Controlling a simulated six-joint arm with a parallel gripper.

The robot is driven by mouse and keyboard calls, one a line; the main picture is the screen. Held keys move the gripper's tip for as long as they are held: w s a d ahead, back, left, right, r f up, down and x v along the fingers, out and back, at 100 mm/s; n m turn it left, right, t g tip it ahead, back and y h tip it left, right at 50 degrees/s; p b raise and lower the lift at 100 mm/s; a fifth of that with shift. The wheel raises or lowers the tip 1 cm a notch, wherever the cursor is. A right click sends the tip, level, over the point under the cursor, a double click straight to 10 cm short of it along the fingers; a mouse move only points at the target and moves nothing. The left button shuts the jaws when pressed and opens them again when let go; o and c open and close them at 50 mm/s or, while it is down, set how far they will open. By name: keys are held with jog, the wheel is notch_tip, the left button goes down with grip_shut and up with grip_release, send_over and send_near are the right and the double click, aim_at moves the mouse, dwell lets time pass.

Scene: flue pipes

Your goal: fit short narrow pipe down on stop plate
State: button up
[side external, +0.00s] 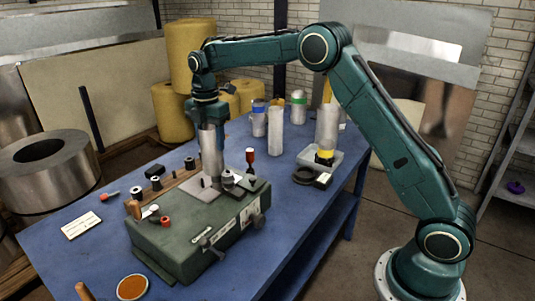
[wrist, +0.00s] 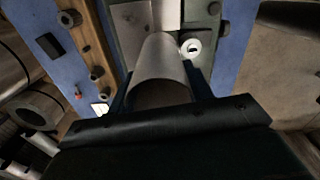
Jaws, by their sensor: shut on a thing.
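My gripper (side external: 207,112) points down and is shut on the upper part of a plain grey pipe (side external: 212,152), which I take as the short narrow pipe. The pipe hangs upright, and its lower end is at or just above the pale metal stop plate (side external: 196,190) on the green machine. I cannot tell whether they touch. In the wrist view, the two fingers (wrist: 160,92) stand on either side of the pipe (wrist: 160,62), whose open top faces the camera. The pipe hides part of the plate (wrist: 130,20).
Several banded pipes (side external: 298,112) and a grey tray (side external: 322,157) stand behind right. The blue table's front right is clear.

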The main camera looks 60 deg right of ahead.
aim_at(212, 152)
jog(key=shift+f, duration=2.4)
dwell(0.9)
jog(key=o, duration=1.5)
jog(key=shift+c, duration=0.2)
jog(key=shift+r, duration=0.15)
notch_tip(212, 152, up, 7)
dwell(0.5)
